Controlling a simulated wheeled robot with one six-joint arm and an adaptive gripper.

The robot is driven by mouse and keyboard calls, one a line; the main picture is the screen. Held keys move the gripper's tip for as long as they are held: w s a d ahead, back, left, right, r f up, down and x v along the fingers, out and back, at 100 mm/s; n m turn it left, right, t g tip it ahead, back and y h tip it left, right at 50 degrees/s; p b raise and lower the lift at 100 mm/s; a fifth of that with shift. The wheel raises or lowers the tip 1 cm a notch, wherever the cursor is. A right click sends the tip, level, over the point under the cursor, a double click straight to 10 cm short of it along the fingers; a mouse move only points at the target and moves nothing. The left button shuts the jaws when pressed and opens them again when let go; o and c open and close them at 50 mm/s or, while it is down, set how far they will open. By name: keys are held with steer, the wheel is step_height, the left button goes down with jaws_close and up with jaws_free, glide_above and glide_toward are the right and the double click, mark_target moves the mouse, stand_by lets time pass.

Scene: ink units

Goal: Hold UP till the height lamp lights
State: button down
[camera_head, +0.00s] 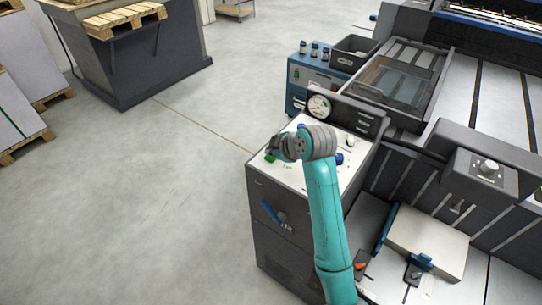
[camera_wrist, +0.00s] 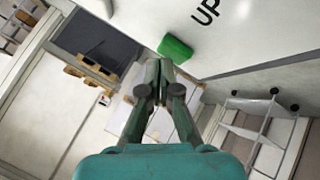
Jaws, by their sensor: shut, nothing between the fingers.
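The green UP button (camera_wrist: 175,48) sits on a white panel beside the printed letters UP (camera_wrist: 207,11) in the wrist view. In the head view the green button (camera_head: 270,157) shows at the left part of the white panel top (camera_head: 292,177), partly covered by my gripper (camera_head: 275,146). My gripper (camera_wrist: 159,70) is shut and empty, its fingertips close by the button. I cannot tell whether they touch it. I cannot make out a height lamp; my arm hides part of the panel.
A round gauge (camera_head: 319,107) stands at the panel's back edge. Blue parts (camera_head: 340,158) show beside my wrist. A blue cabinet (camera_head: 313,77) with small bottles and a large grey machine (camera_head: 490,160) are behind and to the right. The floor (camera_head: 150,190) at left is clear.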

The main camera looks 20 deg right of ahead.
steer(key=shift+f, duration=0.45)
stand_by(4.5)
steer(key=shift+r, duration=0.1)
stand_by(0.4)
steer(key=shift+r, duration=0.8)
steer(key=shift+r, duration=2.5)
